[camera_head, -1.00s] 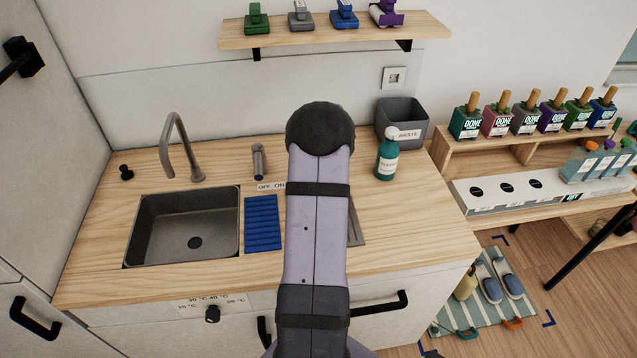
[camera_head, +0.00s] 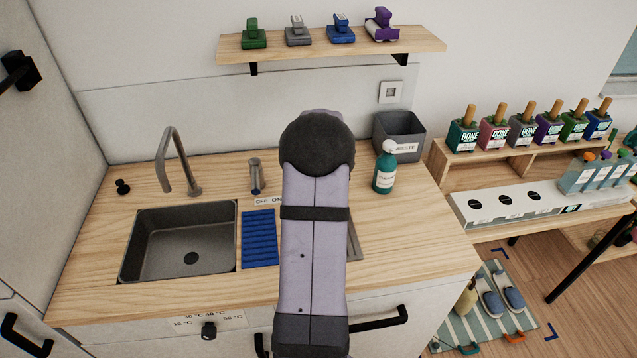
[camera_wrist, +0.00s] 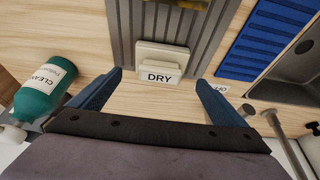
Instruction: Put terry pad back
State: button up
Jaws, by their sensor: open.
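I cannot tell for certain which thing is the terry pad. Handled pads stand on the wall shelf (camera_head: 330,50): green (camera_head: 253,35), grey (camera_head: 297,33), blue (camera_head: 341,30) and purple (camera_head: 382,22), the last with a whitish part. My gripper (camera_wrist: 159,76) shows in the wrist view, open, with nothing between its fingers. A yellowish edge shows at the top of that view. In the head view, my arm hides the gripper and most of the tray.
A blue ribbed mat (camera_head: 259,240) lies beside the sink (camera_head: 180,240) and tap (camera_head: 172,165). A green cleaner bottle (camera_head: 385,170) and grey waste bin (camera_head: 400,138) stand to the right. Counter right of the tray is clear. A side rack holds several labelled boxes (camera_head: 462,136).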

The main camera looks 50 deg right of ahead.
jog(key=b+v, duration=0.1)
jog(key=v, duration=0.7)
jog(key=shift+r+b, duration=0.15)
jog(key=shift+b, duration=0.2)
jog(key=shift+a, duration=0.15)
jog(key=w+a+f+n+g+y, duration=0.1)
jog(key=w+a+n, duration=0.1)
jog(key=a, duration=1)
jog(key=w+a+f+n+y, duration=0.1)
jog(key=w+a+f+n, duration=0.1)
jog(key=a, duration=1)
jog(key=s+a+f+n+g, duration=0.1)
jog(key=s+a+f+n, duration=0.1)
jog(key=s+a, duration=0.3)
jog(key=s+a+f+n+g+y, duration=0.1)
jog(key=s+a+n, duration=0.2)
jog(key=a, duration=0.9)
jog(key=s, duration=0.3)
jog(key=shift+a+f, duration=0.35)
jog(key=shift+f, duration=0.05)
